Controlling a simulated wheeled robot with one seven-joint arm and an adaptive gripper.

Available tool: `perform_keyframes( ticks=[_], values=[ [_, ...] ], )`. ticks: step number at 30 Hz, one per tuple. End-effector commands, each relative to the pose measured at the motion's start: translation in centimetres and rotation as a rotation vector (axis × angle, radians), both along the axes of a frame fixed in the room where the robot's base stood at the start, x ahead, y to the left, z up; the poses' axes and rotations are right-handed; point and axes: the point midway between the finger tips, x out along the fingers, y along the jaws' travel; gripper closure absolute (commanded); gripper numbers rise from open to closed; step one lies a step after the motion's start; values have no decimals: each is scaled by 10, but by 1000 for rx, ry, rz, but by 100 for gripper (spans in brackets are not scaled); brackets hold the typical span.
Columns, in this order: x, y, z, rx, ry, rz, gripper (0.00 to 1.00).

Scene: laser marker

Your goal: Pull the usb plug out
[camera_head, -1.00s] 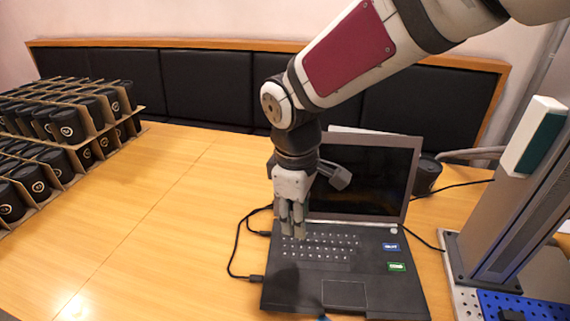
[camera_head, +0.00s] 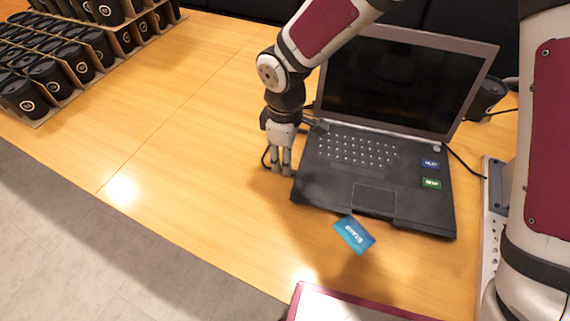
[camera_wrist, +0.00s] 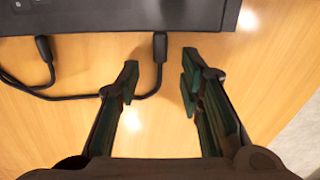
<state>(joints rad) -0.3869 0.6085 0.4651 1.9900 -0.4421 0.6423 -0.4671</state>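The open black laptop (camera_head: 373,198) stands on the wooden table, its edge at the top of the wrist view (camera_wrist: 110,18). A black plug (camera_wrist: 160,47) sits at that edge with its cable curving down and left. A second black plug (camera_wrist: 44,48) sits farther left at the same edge. My gripper (camera_wrist: 160,74) is open and empty, its fingertips on either side of the first plug's line and apart from it. In the head view my gripper (camera_head: 278,168) points down beside the laptop's left edge and hides the plugs.
A blue card (camera_head: 354,235) lies in front of the laptop. Trays of black cups (camera_head: 60,75) stand at the far left. The table (camera_head: 180,130) between cups and laptop is clear. A black cup (camera_head: 485,98) stands behind the laptop's right side.

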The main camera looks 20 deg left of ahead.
Motion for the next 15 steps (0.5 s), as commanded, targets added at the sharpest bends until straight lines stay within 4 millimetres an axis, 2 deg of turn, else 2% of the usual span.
perform_keyframes(
  ticks=[1, 6, 15],
  values=[
    [-1, 0, -10, -2, 3, 2, 66],
    [0, 0, -28, -1, 1, 1, 66],
    [0, 0, -35, 0, 0, 0, 66]
  ],
)
